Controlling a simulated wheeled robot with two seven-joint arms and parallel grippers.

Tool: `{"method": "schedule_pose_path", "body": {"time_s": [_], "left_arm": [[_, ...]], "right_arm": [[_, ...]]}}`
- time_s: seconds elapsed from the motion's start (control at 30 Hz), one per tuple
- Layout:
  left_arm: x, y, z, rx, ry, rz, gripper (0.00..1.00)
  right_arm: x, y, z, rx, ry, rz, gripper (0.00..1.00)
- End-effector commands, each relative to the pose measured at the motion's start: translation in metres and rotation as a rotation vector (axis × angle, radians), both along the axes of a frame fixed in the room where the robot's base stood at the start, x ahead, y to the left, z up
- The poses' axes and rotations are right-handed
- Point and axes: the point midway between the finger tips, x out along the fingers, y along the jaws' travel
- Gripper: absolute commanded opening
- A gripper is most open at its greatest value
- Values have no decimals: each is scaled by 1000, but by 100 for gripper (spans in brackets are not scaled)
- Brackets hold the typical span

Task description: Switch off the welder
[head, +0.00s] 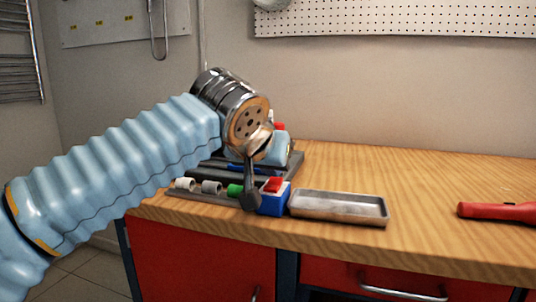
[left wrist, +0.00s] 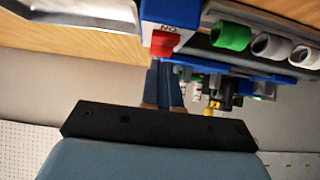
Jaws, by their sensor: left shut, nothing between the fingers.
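A small blue box with a red switch (head: 273,185) stands at the bench's front edge, left of the tray. In the left wrist view the red switch (left wrist: 162,43) shows upside down, with the letters "ON" beside it. The welder (head: 296,163) seems to be the dark apparatus behind the box, mostly hidden by my left wrist. My left gripper (left wrist: 164,72) is shut and empty. In the left wrist view its fingertips show just below the red switch; I cannot tell whether they touch. My right gripper is not in view.
White, grey and green fittings (head: 211,187) sit in a row left of the box. A shallow metal tray (head: 340,208) lies right of it. A red tool (head: 495,211) lies at the far right. The wooden bench (head: 420,180) between and behind them is clear.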

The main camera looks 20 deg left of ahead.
Motion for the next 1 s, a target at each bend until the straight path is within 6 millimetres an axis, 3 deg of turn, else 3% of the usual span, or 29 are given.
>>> {"method": "schedule_pose_path", "body": {"time_s": [0.47, 0.6, 1.0], "left_arm": [[1, 0, -8, 0, 1, 0, 0], [3, 0, -5, 2, 45, 0, 0], [7, 0, -10, 2, 50, 0, 0]], "right_arm": [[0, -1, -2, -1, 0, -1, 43], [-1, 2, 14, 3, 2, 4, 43], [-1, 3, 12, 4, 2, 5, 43]]}}
